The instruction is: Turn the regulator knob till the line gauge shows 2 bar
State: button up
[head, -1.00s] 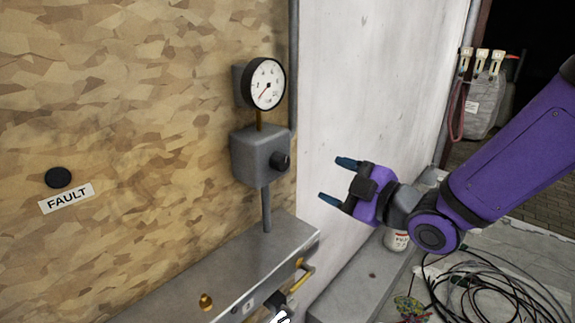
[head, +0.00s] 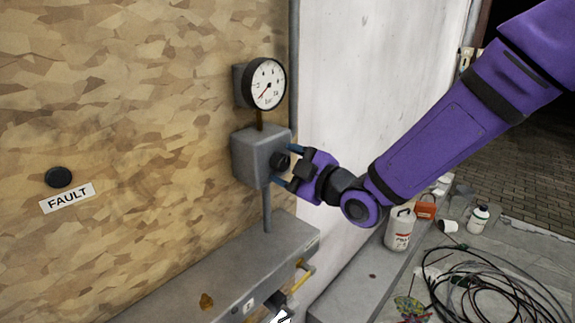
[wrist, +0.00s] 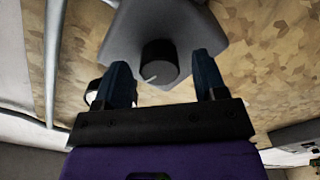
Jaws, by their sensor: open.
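The regulator is a grey box (head: 254,152) on the chipboard wall, with a dark round knob (head: 281,160) on its right face. The line gauge (head: 268,84), white with a black rim, sits above it; its needle points to the lower left, near the low end of the scale. My gripper (head: 285,166) is open at the knob, one blue finger above and one below it. In the wrist view the knob (wrist: 159,62), with a pale line mark, lies ahead between the two spread fingers (wrist: 164,82). A gap shows on each side; depth is hard to judge.
A grey ledge (head: 215,268) runs below the regulator, with a yellow-handled valve (head: 300,278) at its end. A black button (head: 59,177) and FAULT label (head: 67,198) are at left.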

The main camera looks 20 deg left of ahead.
jog(key=shift+a, duration=0.15)
jog(key=shift+c, duration=0.5)
jog(key=c, duration=0.8)
jog(key=shift+m, duration=0.3)
jog(key=m, duration=0.5)
jog(key=shift+m, duration=0.3)
jog(key=m, duration=0.6)
jog(key=shift+f, duration=0.1)
